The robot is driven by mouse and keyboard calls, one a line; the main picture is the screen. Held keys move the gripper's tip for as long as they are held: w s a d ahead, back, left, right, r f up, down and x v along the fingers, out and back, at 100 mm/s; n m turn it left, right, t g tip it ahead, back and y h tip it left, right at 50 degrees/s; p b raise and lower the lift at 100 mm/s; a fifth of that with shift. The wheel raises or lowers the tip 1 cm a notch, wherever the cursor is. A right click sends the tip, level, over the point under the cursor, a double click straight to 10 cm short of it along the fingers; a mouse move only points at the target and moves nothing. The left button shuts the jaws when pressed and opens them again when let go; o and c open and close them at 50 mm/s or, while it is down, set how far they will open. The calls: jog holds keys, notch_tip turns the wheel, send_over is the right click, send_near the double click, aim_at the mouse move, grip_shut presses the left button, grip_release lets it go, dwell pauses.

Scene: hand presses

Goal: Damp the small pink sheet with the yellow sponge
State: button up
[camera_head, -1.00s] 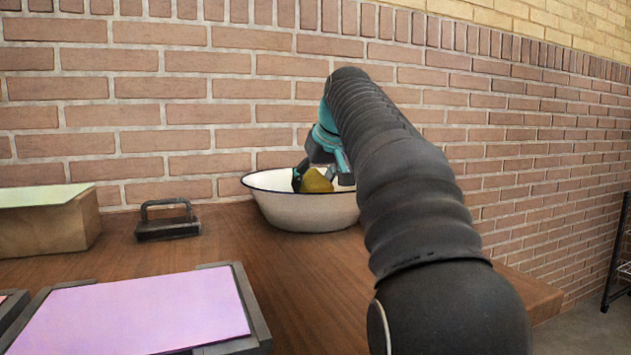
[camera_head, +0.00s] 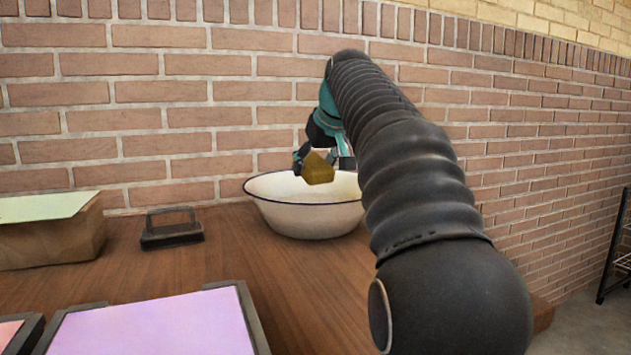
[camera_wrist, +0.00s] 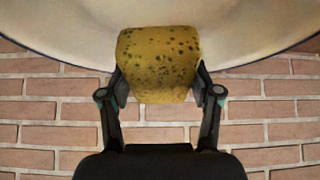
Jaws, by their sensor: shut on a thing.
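My gripper (camera_head: 324,160) is shut on the yellow sponge (camera_head: 317,171) and holds it just above the white basin's rim. In the wrist view the dark-spotted sponge (camera_wrist: 159,62) sits between the two fingers of my gripper (camera_wrist: 160,88), with the basin behind it. A pink sheet (camera_head: 8,332) shows only as a corner at the lower left edge, in a dark frame. A lilac-pink sheet (camera_head: 155,325) lies in a larger dark frame beside it, its near part cut off. The sheets are far from the sponge.
The white enamel basin (camera_head: 308,221) with a dark rim stands against the brick wall. A black handled block (camera_head: 172,232) lies left of it. The wood between basin and frames is clear.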

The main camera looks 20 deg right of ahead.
aim_at(310, 156)
jog(key=shift+r+p, duration=0.9)
jog(key=shift+r, duration=1.1)
dwell(0.7)
jog(key=shift+r, duration=2.05)
jog(key=shift+f, duration=0.1)
